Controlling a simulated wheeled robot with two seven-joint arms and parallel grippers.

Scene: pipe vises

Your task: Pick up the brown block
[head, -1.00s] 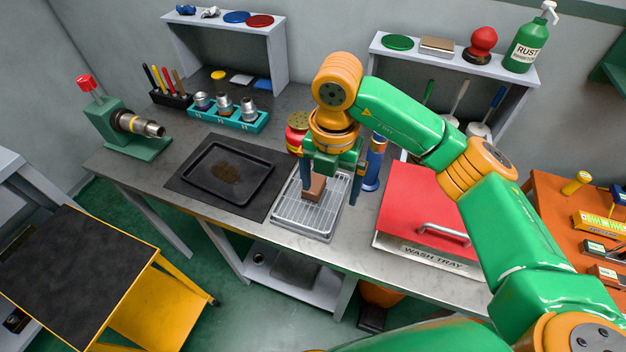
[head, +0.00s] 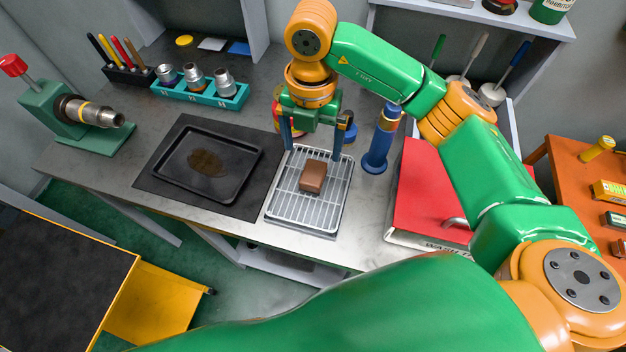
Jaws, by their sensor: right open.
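The brown block (head: 313,176) sits on the wire rack of a metal tray (head: 290,212) at the middle of the bench. My right gripper (head: 313,146) is open, its two blue fingers pointing down and spread wide. It appears in the picture just beyond the block, with nothing between the fingers. The whole block shows clear of the fingers. The exact height of the fingertips above the rack is hard to tell. My left gripper is not in view.
A blue cylinder (head: 380,145) stands close to the right of the gripper. The red-lidded wash tray (head: 432,190) is further right. A black pan (head: 255,163) on a dark mat lies left. A teal socket holder (head: 205,92) and a green vise (head: 75,115) stand at the back left.

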